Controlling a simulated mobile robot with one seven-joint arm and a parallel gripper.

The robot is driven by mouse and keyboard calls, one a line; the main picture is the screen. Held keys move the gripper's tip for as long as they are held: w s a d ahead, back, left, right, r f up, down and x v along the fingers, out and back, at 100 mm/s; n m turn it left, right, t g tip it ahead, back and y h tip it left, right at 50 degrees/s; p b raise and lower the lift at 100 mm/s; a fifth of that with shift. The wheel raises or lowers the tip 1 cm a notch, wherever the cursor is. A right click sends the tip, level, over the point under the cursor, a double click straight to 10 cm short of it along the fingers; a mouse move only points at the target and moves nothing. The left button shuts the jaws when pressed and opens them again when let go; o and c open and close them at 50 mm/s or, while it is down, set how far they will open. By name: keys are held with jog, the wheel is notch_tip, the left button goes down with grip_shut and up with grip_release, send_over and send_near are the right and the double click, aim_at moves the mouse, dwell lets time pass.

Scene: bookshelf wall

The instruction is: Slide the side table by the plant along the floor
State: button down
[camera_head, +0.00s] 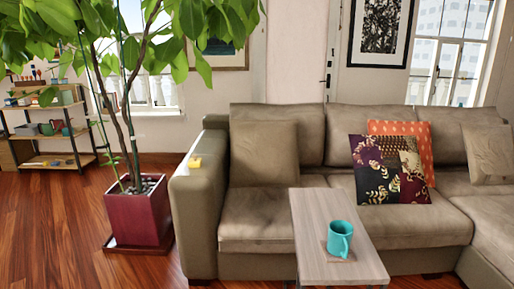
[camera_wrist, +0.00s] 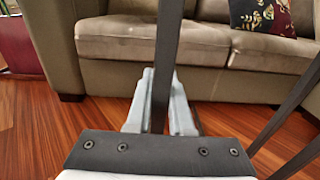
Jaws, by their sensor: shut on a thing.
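The side table (camera_head: 318,213) has a pale wood-grain top and stands in front of the sofa, at the lower middle of the head view. A teal mug (camera_head: 340,238) stands upright on a coaster on its top. In the wrist view, a dark thin table leg (camera_wrist: 168,40) runs down between the fingers of my gripper (camera_wrist: 163,92), which is shut on it. Another dark leg (camera_wrist: 290,105) slants at the right. The tabletop is out of the wrist view, and my gripper is out of the head view. The plant (camera_head: 125,80) stands in a dark red pot (camera_head: 138,215) at the left.
The brown sofa (camera_head: 265,215) stands close behind the table, with its left arm between table and plant. A yellow object (camera_head: 195,162) lies on that arm. A shelf (camera_head: 45,137) stands at the back left. Wooden floor (camera_head: 45,235) is clear at the front left.

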dwell(0.5)
jog(key=s+a+p, duration=0.2)
jog(key=s, duration=0.7)
jog(key=shift+s+f+p, duration=0.15)
jog(key=shift+f+p, duration=0.05)
jog(key=shift+p, duration=0.1)
jog(key=s+d, duration=0.1)
jog(key=s, duration=0.5)
jog(key=shift+s+d, duration=0.15)
jog(key=shift+s, duration=0.25)
dwell(0.3)
jog(key=c, duration=1.6)
grip_release()
jog(key=shift+r, duration=0.1)
jog(key=c, duration=1)
grip_release()
jog(key=shift+w, duration=0.1)
